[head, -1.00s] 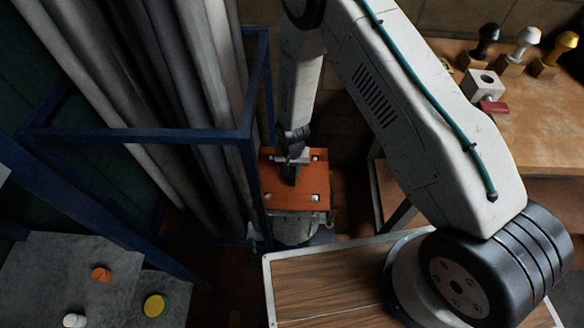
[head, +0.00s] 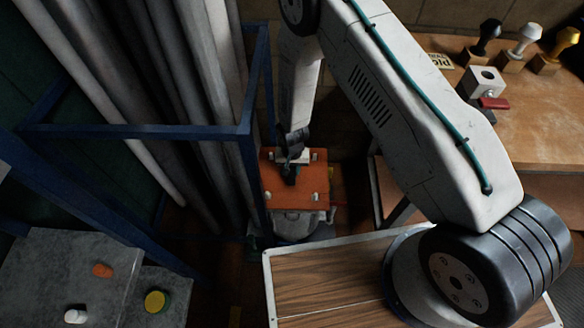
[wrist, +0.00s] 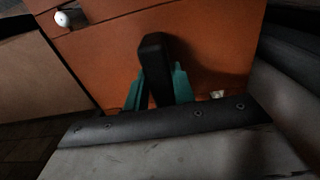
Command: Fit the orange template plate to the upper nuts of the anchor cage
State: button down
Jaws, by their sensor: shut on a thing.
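The orange template plate (head: 312,178) lies over the top of the anchor cage (head: 293,221) in the head view. Small pale ends show at the plate's corners. My gripper (head: 290,172) is over the plate's middle, shut on the plate. In the wrist view the plate (wrist: 215,35) fills the upper middle, with a dark upright piece and teal parts at my gripper (wrist: 158,85). A white rounded end (wrist: 62,18) stands in a corner slot. The nuts under the plate are hidden, so I cannot tell whether it rests on them.
A blue frame (head: 130,131) with grey pipes (head: 185,110) stands close on the left. A wooden bench (head: 535,110) with stamps and a pale block (head: 484,82) is at the right. A grey surface (head: 65,265) at lower left holds small coloured parts.

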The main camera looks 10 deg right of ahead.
aim_at(292, 169)
jog(key=shift+f, duration=0.75)
jog(key=c, duration=1.1)
grip_release()
jog(key=shift+r, duration=3.9)
jog(key=shift+s, duration=0.1)
